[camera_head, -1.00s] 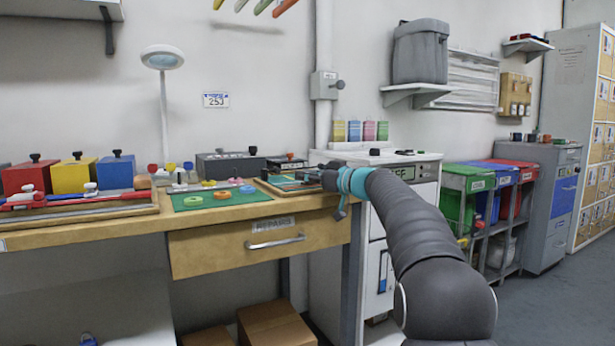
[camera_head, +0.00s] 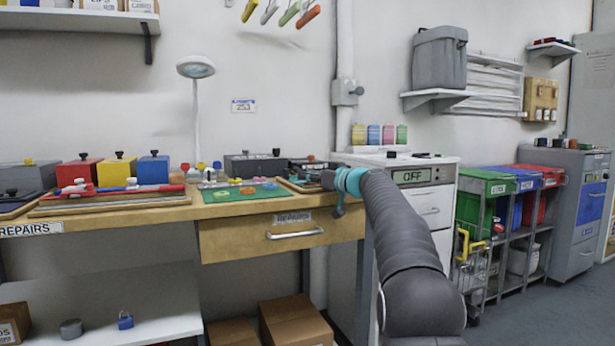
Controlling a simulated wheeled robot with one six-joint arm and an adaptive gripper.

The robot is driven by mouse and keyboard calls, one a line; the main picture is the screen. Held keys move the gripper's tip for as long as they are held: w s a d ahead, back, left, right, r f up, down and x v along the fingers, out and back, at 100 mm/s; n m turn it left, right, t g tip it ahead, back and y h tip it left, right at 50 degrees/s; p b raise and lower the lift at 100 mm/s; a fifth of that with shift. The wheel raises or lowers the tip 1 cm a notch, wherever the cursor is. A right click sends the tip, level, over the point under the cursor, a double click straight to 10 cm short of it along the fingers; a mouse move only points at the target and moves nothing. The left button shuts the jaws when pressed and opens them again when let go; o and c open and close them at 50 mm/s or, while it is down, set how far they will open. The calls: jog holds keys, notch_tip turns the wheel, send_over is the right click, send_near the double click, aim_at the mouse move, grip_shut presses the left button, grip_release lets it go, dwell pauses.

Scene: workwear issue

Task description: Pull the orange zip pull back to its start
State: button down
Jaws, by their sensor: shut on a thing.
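My gripper (camera_head: 323,180) is at the right end of the wooden workbench (camera_head: 222,208), low over the right side of a shallow wood-edged tray (camera_head: 288,185) with dark and teal parts in it. Its fingers are small and dark here and point left into the tray. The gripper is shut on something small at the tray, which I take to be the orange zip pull. The pull itself is hidden by the fingers or too small to make out, so I cannot tell where it stands along its zip.
A green mat (camera_head: 243,196) with coloured rings lies left of the tray. A dark box (camera_head: 255,165) stands behind it. A white cabinet (camera_head: 425,205) marked OFF stands right of the bench, close behind my arm. A drawer (camera_head: 285,236) is shut below.

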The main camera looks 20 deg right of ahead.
jog(key=c, duration=1.4)
grip_release()
jog(key=shift+a, duration=0.3)
jog(key=o, duration=0.5)
jog(key=shift+a, duration=0.15)
jog(key=shift+c, duration=0.2)
jog(key=shift+d, duration=0.35)
jog(key=shift+s+d, duration=0.15)
jog(key=shift+s, duration=0.1)
jog(key=v, duration=1.1)
jog(key=shift+s, duration=0.2)
